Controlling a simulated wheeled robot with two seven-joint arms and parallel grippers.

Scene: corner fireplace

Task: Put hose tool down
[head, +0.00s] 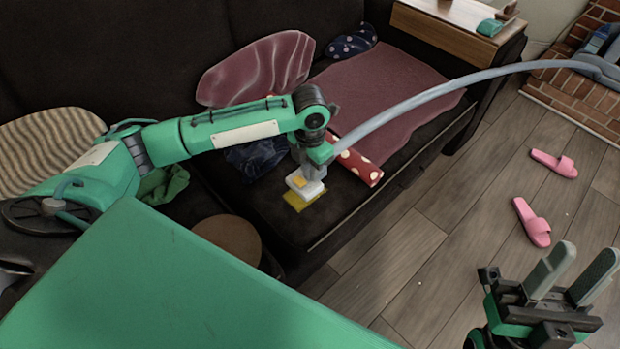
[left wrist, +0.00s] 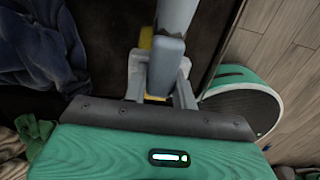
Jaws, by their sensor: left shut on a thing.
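The hose tool (head: 305,187) has a white and yellow head and a long grey hose (head: 430,97). The hose arcs to the upper right, towards the brick hearth. My left gripper (head: 313,163) is shut on the tool and points down over the dark sofa seat (head: 345,215). I cannot tell whether the yellow end touches the seat. In the left wrist view the grey tube (left wrist: 177,18) runs up from between the fingers, and the fingers partly hide the head. My right gripper (head: 572,278) is open and empty over the floor at lower right.
A red polka-dot roll (head: 358,167) lies right beside the tool on the sofa. A pink blanket (head: 385,85), cushions and dark blue cloth (head: 255,157) are behind. Pink slippers (head: 533,222) lie on the wood floor. A wooden armrest tray (head: 440,32) is at the back.

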